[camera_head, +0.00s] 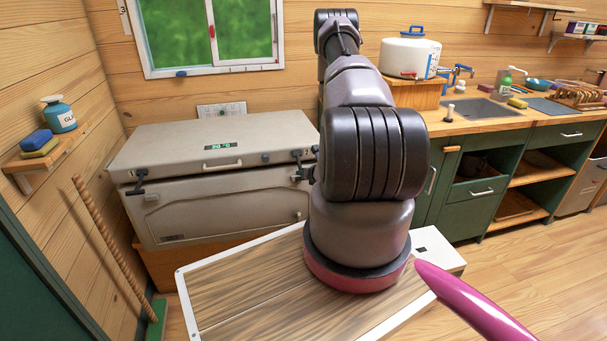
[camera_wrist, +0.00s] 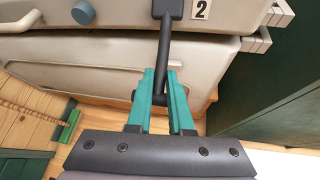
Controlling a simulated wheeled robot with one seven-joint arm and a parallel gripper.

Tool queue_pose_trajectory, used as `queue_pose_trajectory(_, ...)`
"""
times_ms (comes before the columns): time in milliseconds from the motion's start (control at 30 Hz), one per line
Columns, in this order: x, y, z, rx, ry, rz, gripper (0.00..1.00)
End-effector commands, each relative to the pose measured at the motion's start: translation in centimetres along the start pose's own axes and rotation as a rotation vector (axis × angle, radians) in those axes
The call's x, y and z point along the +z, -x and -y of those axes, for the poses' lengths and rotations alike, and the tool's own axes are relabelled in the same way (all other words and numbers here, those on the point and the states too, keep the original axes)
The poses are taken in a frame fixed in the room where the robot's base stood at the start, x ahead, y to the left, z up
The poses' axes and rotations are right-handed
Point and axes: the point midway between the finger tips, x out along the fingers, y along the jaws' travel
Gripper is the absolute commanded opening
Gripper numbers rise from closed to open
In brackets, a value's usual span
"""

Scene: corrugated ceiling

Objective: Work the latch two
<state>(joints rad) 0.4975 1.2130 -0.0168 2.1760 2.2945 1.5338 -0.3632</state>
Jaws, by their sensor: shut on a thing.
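Latch two is a dark lever (camera_wrist: 166,42) hanging from a dark mount on the front of a pale chest cooler, beside a white label "2" (camera_wrist: 201,9). In the wrist view my gripper (camera_wrist: 161,84) has its two green fingers on either side of the lever's lower end, shut on it. The lever points down toward my gripper. In the head view the cooler (camera_head: 215,160) stands against the wall with its lid down. My arm hides most of its right end and my gripper there. Another dark latch (camera_head: 137,186) is at the cooler's left front.
Green cabinets (camera_head: 480,190) and a sink counter are at the right. Wooden floor (camera_head: 510,270) is clear at the right.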

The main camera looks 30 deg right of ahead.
Motion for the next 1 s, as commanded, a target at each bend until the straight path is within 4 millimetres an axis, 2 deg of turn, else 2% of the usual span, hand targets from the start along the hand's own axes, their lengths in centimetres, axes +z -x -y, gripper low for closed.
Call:
queue_pose_trajectory(233, 0.1, 0.0, -0.1, 0.002, 0.002, 0.002, 0.0)
queue_pose_trajectory(267, 0.1, 0.0, -0.1, 0.002, 0.002, 0.002, 0.23)
queue_pose_trajectory(300, 0.1, 0.0, -0.1, 0.002, 0.001, 0.002, 0.38)
queue_pose_trajectory(333, 0.1, 0.0, -0.1, 0.002, 0.001, 0.002, 0.48)
queue_pose_trajectory(733, 0.0, 0.5, 0.0, 0.0, 0.0, 0.0, 0.48)
queue_pose_trajectory(867, 0.0, 2.4, 0.0, 0.0, 0.0, -0.001, 0.48)
queue_pose_trajectory(1000, 0.0, 5.3, 0.0, -0.001, -0.001, -0.001, 0.48)
